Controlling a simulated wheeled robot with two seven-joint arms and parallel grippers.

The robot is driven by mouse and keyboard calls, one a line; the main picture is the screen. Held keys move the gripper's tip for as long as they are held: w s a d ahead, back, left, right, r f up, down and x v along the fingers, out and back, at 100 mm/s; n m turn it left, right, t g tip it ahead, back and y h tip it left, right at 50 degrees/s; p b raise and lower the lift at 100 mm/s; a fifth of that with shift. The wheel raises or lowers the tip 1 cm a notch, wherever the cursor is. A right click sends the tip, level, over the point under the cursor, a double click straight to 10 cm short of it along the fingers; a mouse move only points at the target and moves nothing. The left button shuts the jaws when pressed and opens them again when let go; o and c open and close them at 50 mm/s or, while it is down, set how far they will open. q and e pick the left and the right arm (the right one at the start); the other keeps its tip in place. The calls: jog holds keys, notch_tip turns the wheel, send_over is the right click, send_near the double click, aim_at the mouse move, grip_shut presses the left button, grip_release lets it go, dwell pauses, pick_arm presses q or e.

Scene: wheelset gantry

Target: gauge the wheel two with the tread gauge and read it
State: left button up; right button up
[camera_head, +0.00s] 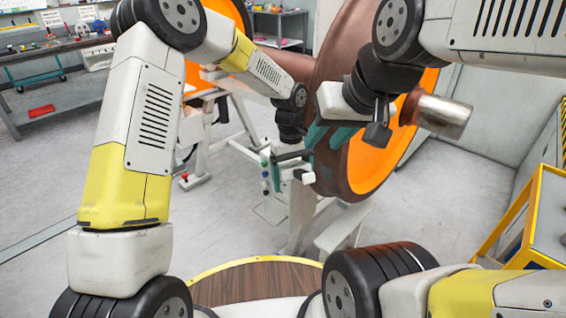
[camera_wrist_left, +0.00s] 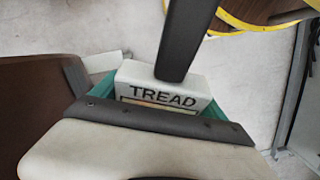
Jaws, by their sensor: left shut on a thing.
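The near wheel (camera_head: 335,75) of the wheelset has a brown rim and an orange face. My left gripper (camera_head: 292,156) is at its rim's lower left, shut on the tread gauge (camera_head: 307,177), a white and teal piece. In the left wrist view the gauge (camera_wrist_left: 165,84) shows a white block lettered TREAD with teal sides, between my dark fingers. A brown surface, likely the wheel (camera_wrist_left: 35,105), is close at left; contact with the gauge cannot be told. My right gripper (camera_head: 376,134) is in front of the wheel; its jaw opening is unclear. No reading is legible.
A shiny axle end (camera_head: 442,116) sticks out right of the wheel. A second orange wheel (camera_head: 228,15) stands behind. A grey stand (camera_head: 300,215) is below. A yellow-framed cart (camera_head: 530,215) is at right, a workbench (camera_head: 55,50) at back left. Open floor lies at left.

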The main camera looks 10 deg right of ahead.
aim_at(303, 165)
pick_arm(q)
jog(key=s+m+t, duration=0.1)
jog(key=m, duration=0.1)
jog(key=r+m+t, duration=0.1)
jog(key=m, duration=0.1)
jog(key=s+m, duration=0.1)
jog(key=m, duration=0.2)
jog(key=shift+s+r+t, duration=0.2)
jog(key=shift+s+t, duration=0.15)
jog(key=shift+t, duration=0.05)
jog(key=r+m, duration=0.1)
jog(key=m, duration=0.1)
jog(key=s+a+m+h, duration=0.1)
jog(key=r+m+t+h, duration=0.1)
jog(key=m, duration=0.1)
jog(key=shift+s+a+r+m, duration=0.2)
jog(key=shift+a+r+m, duration=0.1)
jog(key=shift+a+r, duration=0.05)
jog(key=shift+r+m, duration=0.35)
jog(key=shift+m, duration=0.05)
jog(key=shift+s, duration=0.1)
jog(key=shift+a+r, duration=0.1)
jog(key=shift+w+d, duration=0.85)
jog(key=shift+d, duration=0.25)
jog(key=shift+w+d, duration=0.85)
jog(key=shift+d, duration=0.25)
jog(key=shift+w+d, duration=0.7)
jog(key=shift+d, duration=0.2)
jog(key=shift+w+d, duration=0.65)
jog(key=shift+d, duration=0.2)
